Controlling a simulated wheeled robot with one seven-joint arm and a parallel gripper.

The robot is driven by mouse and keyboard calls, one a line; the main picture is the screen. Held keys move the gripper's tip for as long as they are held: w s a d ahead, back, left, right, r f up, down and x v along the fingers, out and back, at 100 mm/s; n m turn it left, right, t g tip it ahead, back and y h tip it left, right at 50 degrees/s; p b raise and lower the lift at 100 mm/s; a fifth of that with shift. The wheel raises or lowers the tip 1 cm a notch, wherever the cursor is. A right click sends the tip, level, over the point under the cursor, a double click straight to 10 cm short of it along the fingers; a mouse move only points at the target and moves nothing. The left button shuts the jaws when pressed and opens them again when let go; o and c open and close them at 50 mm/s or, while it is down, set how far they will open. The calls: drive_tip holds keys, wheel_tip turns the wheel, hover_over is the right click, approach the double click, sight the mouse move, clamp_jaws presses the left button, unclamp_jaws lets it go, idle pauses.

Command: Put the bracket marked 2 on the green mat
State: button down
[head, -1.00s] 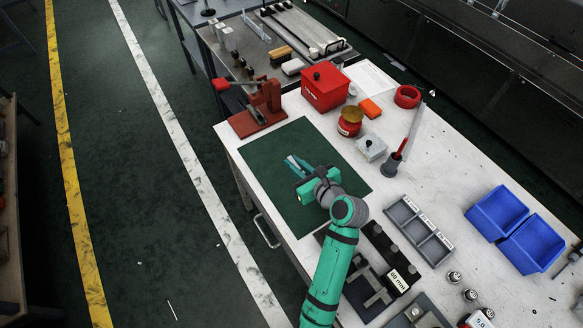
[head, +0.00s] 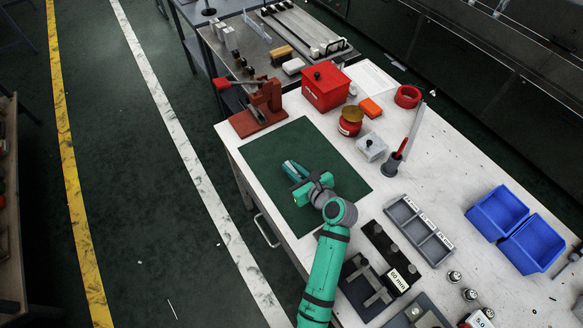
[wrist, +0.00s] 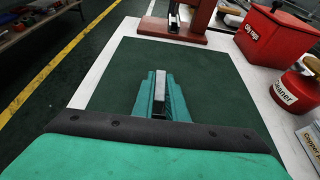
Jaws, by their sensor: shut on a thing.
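The green mat (head: 262,157) lies flat on the white bench and also fills the middle of the wrist view (wrist: 110,80). My gripper (head: 292,170) is over the mat. In the wrist view my gripper (wrist: 160,94) has its two teal fingers shut on a narrow grey piece, the bracket (wrist: 160,82). Only a slim strip of the bracket shows between the fingers, and no number is readable on it. I cannot tell whether it touches the mat or hangs just above it.
A red press (head: 262,102) stands at the mat's far edge. A red box (head: 325,88), a red cleaner can (head: 350,122) and a grey-white box (head: 371,147) stand to its right. A grey divided tray (head: 420,230) and blue bins (head: 515,225) are farther right. The mat around my gripper is clear.

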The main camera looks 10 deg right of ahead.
drive_tip(key=c, duration=1.8)
unclamp_jaws()
drive_tip(key=shift+o, duration=0.2)
drive_tip(key=v, duration=1.2)
drive_tip(key=shift+r, duration=0.15)
